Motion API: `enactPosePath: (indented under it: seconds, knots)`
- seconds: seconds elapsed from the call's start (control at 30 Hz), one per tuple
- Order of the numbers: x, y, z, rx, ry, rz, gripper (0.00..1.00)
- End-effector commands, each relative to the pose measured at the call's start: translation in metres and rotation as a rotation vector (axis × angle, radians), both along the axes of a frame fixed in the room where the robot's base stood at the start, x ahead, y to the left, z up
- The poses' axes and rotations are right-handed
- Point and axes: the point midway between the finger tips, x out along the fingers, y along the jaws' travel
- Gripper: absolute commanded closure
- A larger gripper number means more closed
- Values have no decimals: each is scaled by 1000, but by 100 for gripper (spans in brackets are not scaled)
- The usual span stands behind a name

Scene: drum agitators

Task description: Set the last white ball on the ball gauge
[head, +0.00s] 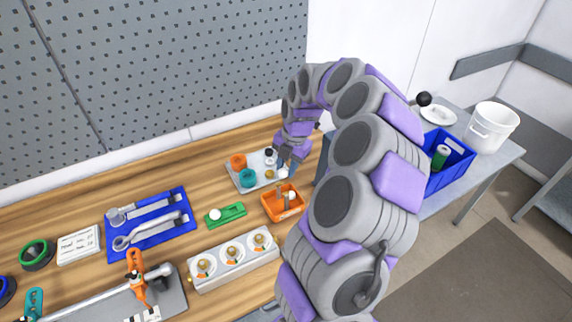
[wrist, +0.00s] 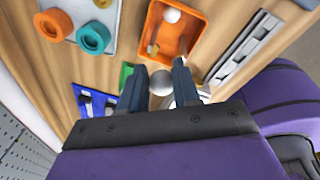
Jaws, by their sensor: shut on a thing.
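My gripper (wrist: 160,85) is shut on a white ball (wrist: 161,81), which shows between its two fingers in the wrist view. In the head view my gripper (head: 285,170) is above the bench, just behind the orange tray. The ball gauge is a green block (head: 231,213) lying on the wooden bench, left of the orange tray. One white ball (head: 215,214) sits at its left end. In the wrist view the gauge (wrist: 126,76) is mostly hidden by a finger. Another white ball (wrist: 171,15) lies in the orange tray (wrist: 200,38).
The orange tray (head: 269,208) also holds brown pieces. A light tray (head: 237,176) with orange and teal rings stands behind it. A blue mat (head: 145,236) with tools is left of the gauge. A grey block with round dials (head: 230,262) is in front.

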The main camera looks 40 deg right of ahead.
Motion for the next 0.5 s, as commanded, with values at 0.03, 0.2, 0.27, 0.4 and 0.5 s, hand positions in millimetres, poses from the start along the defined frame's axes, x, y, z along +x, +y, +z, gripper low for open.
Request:
enactPosePath:
  seconds: [0.03, 0.2, 0.27, 0.4, 0.5]
  knots:
    - [0, 1, -6, 0, 1, -1, 98]
    - [0, 3, -22, -3, 0, -1, 98]
    - [0, 3, -29, -3, -1, -1, 98]
    - [0, 1, -43, -1, 1, -1, 98]
    - [0, 0, -50, 0, 2, -1, 98]
